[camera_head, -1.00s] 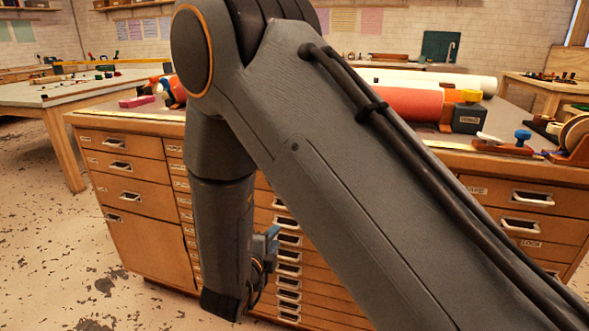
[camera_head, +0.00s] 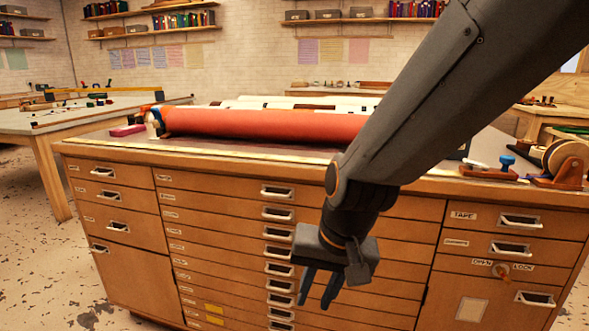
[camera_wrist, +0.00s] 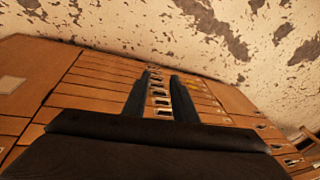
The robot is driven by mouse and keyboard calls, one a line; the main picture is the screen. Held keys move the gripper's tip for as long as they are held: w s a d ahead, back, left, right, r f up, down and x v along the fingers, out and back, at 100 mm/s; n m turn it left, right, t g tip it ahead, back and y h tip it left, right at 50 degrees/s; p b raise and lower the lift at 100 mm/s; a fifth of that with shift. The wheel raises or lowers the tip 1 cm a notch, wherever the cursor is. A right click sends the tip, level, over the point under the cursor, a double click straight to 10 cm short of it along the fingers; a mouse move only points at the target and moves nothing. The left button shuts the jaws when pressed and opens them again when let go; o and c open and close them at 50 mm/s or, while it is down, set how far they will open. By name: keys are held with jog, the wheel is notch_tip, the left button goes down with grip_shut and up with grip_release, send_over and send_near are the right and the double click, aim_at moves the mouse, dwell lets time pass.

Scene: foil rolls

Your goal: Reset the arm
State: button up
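My gripper (camera_head: 319,288) hangs in front of the wooden drawer cabinet, pointing down, below the level of its top. Its two dark fingers stand apart with nothing between them, and they also show in the wrist view (camera_wrist: 161,92) with drawer handles behind. My arm comes in from the upper right and bends at a joint near the cabinet's top edge. The arm hides part of the cabinet top and of the drawer fronts.
The cabinet (camera_head: 220,250) has many drawers with metal handles. A red roll (camera_head: 265,125) lies on its top, with white rolls behind. A tape dispenser (camera_head: 565,160) stands at the right end. A side table (camera_head: 60,118) is at the left; bare floor (camera_head: 35,260) lies before it.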

jog(key=s+d+r+n+g+h, duration=0.2)
jog(key=s+d+n, duration=0.1)
jog(key=s+d, duration=0.55)
jog(key=d+r+m+p, duration=0.2)
jog(key=d+r+p, duration=0.5)
jog(key=p, duration=0.7)
jog(key=shift+w+r+p, duration=0.15)
jog(key=shift+r+p, duration=0.2)
jog(key=shift+p, duration=0.05)
